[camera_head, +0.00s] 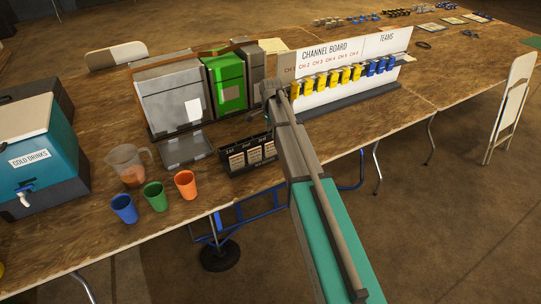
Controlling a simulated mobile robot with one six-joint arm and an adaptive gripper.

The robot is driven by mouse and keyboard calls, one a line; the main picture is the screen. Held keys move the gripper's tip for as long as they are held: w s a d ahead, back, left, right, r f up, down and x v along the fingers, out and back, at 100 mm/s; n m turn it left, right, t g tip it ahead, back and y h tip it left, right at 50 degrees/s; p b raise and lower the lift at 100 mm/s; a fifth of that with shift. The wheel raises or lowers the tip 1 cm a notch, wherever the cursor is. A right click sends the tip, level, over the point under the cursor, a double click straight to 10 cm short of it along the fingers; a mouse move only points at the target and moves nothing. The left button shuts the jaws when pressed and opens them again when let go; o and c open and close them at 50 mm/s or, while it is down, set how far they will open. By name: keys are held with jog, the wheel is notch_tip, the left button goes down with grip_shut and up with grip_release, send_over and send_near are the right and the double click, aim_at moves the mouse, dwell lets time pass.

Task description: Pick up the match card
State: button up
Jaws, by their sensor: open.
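A black holder (238,170) stands near the front edge of the table, with a few white printed cards (254,156) upright in it. The print is too small to read, so I cannot tell which one is the match card. My arm reaches in from the lower right, past the right side of the holder. My gripper (259,117) is at its far end, small and dark, above and behind the holder. It is open, apart from the cards, and partly hidden by the arm.
A channel board (335,95) with yellow and blue clips is close on the right. Grey and green bins (228,82) stand behind. A grey tray (186,149), cups (154,195), a pitcher (130,164) and a drinks cooler (38,165) are left.

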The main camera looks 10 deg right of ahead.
jog(key=b, duration=0.4)
send_over(271, 148)
jog(key=shift+w+f, duration=0.15)
jog(key=shift+f, duration=0.9)
jog(key=shift+w+f, duration=0.1)
jog(key=shift+f, duration=0.9)
jog(key=shift+f, duration=0.15)
jog(key=shift+d+f+b, duration=0.1)
jog(key=shift+f+b, duration=2.3)
jog(key=shift+f, duration=0.05)
grip_shut()
